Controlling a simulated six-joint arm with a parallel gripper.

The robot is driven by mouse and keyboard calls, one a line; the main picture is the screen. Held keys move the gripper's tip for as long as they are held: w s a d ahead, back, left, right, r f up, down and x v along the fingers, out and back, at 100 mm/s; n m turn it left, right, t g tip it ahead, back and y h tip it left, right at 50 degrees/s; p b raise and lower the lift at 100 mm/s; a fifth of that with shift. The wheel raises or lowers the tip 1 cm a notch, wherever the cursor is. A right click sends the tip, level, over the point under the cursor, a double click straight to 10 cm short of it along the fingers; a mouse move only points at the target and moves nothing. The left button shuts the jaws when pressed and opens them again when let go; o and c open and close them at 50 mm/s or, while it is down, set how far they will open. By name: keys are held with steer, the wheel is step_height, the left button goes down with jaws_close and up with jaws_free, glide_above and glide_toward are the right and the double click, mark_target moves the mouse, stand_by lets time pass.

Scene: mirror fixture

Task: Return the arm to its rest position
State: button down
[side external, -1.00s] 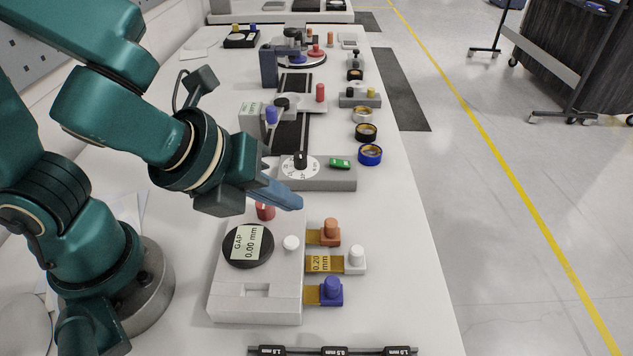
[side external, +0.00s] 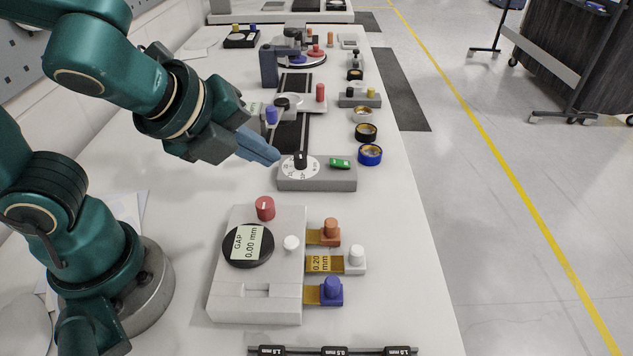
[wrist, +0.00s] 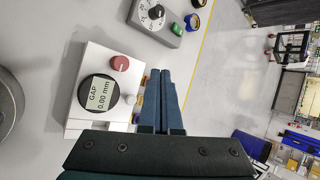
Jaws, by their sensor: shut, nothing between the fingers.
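My gripper (side external: 262,150) is shut and empty. Its blue-grey fingers are raised above the table, left of the grey dial box in the side view; they also show in the wrist view (wrist: 164,76). The white mirror fixture (side external: 225,300) stands on the table below and in front of my gripper, apart from it. It bears a black round gauge (side external: 240,262) reading "GAP 0.00 mm", a red knob (side external: 265,208) and a white knob (side external: 291,243).
Orange (side external: 330,231), white (side external: 355,258) and blue (side external: 331,290) knobbed gauge strips sit at the fixture's right side. The grey dial box (side external: 325,178) with a green switch (side external: 340,163) stands behind. Tape rolls (side external: 370,155) line the right edge of the table (side external: 410,250).

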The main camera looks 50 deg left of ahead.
steer(key=s+a+n+g, duration=0.1)
steer(key=s+n, duration=0.2)
steer(key=n, duration=0.8)
steer(key=s+a+r+n+g, duration=0.1)
steer(key=s+a+n, duration=0.1)
steer(key=n, duration=0.9)
steer(key=shift+s+n+h, duration=0.3)
steer(key=shift+s+n, duration=0.1)
steer(key=shift+s, duration=0.3)
steer(key=shift+a, duration=0.1)
